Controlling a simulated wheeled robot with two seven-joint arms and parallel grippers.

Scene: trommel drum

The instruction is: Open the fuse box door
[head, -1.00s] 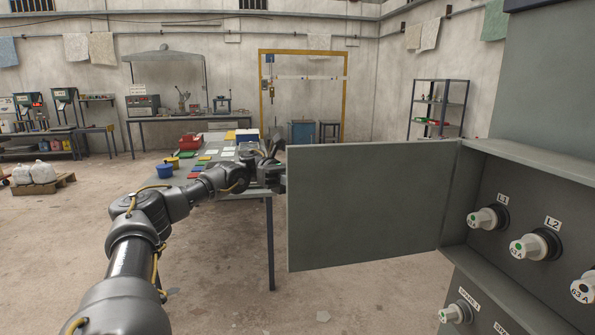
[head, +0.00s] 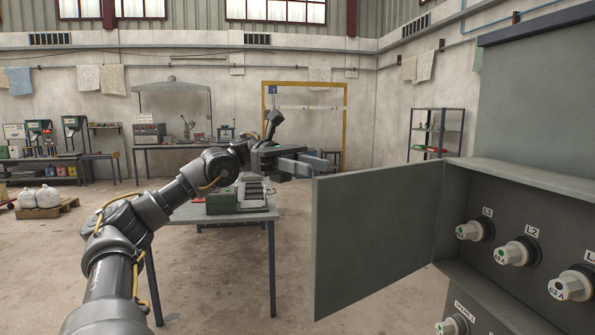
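The fuse box (head: 510,172) is at the right, with its interior showing. Its grey door (head: 375,238) stands swung out to the left, hinged at the box's left side. Inside are round white fuses (head: 515,252) with labels such as L1 and L2. My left gripper (head: 312,163) is just above the door's upper free corner in the picture. Its two fingers look spread with nothing between them. Whether it touches the door cannot be told, but it appears clear of it. My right gripper is not in view.
A work table (head: 235,215) with a dark green case stands behind my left arm. A yellow frame (head: 346,120), a back bench (head: 170,146) and a shelf rack (head: 436,132) are farther off. The floor between the table and the door is clear.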

